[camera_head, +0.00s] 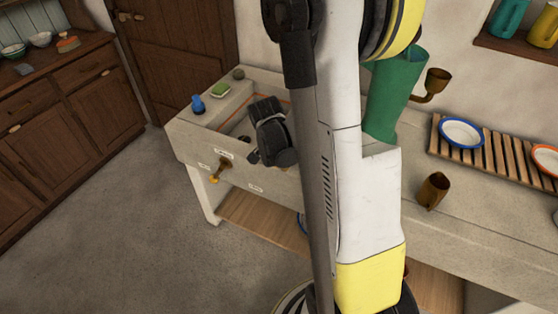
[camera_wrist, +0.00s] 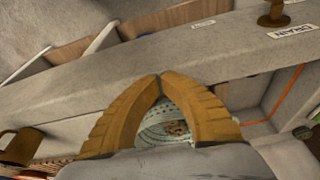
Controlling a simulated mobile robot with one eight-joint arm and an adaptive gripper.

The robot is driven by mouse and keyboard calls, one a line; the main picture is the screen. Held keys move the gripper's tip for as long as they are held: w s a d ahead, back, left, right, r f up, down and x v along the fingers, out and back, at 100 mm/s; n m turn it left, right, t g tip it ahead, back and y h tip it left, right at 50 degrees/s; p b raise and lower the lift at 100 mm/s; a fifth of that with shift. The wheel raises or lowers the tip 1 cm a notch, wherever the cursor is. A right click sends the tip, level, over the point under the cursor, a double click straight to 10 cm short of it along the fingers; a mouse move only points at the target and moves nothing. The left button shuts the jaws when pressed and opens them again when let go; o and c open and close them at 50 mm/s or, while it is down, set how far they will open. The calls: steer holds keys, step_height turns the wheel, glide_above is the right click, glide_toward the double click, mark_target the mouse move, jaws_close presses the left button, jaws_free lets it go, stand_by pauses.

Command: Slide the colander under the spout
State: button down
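The colander (camera_wrist: 153,133), pale with small holes, shows in the wrist view through the gap between my fingers. Something brownish lies in or behind it, and my fingers hide much of it. My gripper (camera_wrist: 158,78) has its two brown fingertips together, with nothing clearly visible between the tips; whether it touches the colander I cannot tell. In the head view my dark gripper (camera_head: 268,135) is over the stone sink (camera_head: 190,132), and the colander is hidden there. A tall green vessel (camera_head: 393,90) has a brown cupped piece (camera_head: 432,84) beside it. I cannot clearly identify the spout.
A brown mug (camera_head: 433,190) and a slatted rack (camera_head: 482,150) with plates are on the right counter. A brass drain knob (camera_head: 221,168) projects in front. The left floor is clear.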

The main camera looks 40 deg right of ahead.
steer(key=d, duration=0.1)
steer(key=d+f, duration=0.1)
steer(key=w+d+b, duration=0.1)
steer(key=shift+d+f, duration=0.1)
steer(key=shift+f, duration=0.15)
steer(key=shift+w+d+r, duration=0.1)
steer(key=shift+w+d, duration=0.1)
steer(key=shift+d, duration=0.3)
steer(key=w+d, duration=0.2)
steer(key=d, duration=0.4)
steer(key=w+d, duration=0.1)
steer(key=d, duration=0.5)
steer(key=w+d, duration=0.2)
steer(key=d, duration=0.4)
steer(key=shift+w+d, duration=0.2)
steer(key=shift+w, duration=0.15)
steer(key=shift+a, duration=0.1)
